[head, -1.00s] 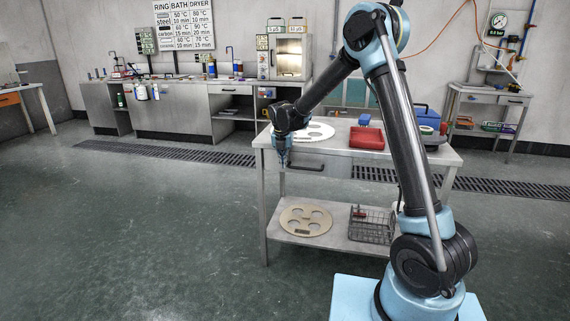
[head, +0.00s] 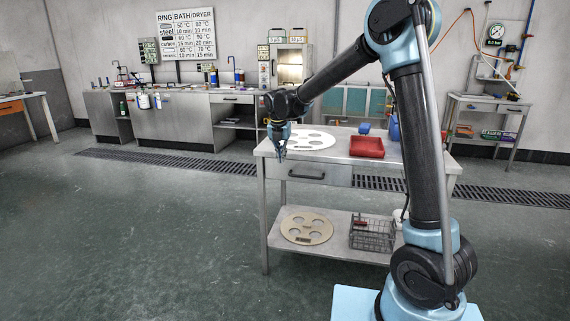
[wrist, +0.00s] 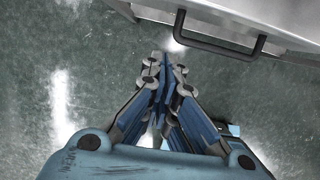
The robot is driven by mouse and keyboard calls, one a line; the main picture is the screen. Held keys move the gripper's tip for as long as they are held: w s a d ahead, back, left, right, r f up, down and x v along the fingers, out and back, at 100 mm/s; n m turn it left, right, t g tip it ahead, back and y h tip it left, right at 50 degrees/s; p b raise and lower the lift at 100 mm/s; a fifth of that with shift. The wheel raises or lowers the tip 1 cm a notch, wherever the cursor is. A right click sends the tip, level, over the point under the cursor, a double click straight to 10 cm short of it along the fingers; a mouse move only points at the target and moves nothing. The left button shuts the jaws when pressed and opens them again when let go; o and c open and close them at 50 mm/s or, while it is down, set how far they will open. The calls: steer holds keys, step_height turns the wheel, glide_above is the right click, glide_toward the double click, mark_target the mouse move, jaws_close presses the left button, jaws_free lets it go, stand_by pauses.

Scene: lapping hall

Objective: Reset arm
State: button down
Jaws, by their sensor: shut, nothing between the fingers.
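My gripper (head: 281,155) hangs at the front left edge of the steel table (head: 320,174) in the head view, pointing down. In the wrist view my gripper (wrist: 165,62) is shut and empty, its blue fingers together over the green floor. The table's drawer handle (wrist: 220,40) shows ahead of the fingers in the wrist view, apart from them. My arm reaches from the lower right, bent up and over to the left.
The table carries a white disc with holes (head: 308,140) and a red tray (head: 367,147). Its lower shelf holds a tan disc (head: 306,227) and a wire basket (head: 372,232). The floor (head: 150,220) to the left is clear. A bench (head: 175,115) stands behind.

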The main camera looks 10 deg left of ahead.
steer(key=s+d+r+m, duration=0.2)
steer(key=s+d+m, duration=0.3)
steer(key=d, duration=0.6)
steer(key=s+d+r+m, duration=0.25)
steer(key=d+m, duration=0.35)
steer(key=d, duration=0.4)
steer(key=s+d+r+m, duration=0.2)
steer(key=s+d+m, duration=0.35)
steer(key=d, duration=0.55)
steer(key=s+d+f+m, duration=0.6)
steer(key=s+d+m, duration=0.1)
steer(key=s+m, duration=0.2)
steer(key=s+d+f+m, duration=0.6)
steer(key=s+m, duration=0.4)
steer(key=s, duration=0.2)
steer(key=shift+d+f+g, duration=0.3)
steer(key=shift+d, duration=0.45)
steer(key=shift+s, duration=0.1)
steer(key=shift+w+f, duration=0.2)
steer(key=shift+w, duration=0.25)
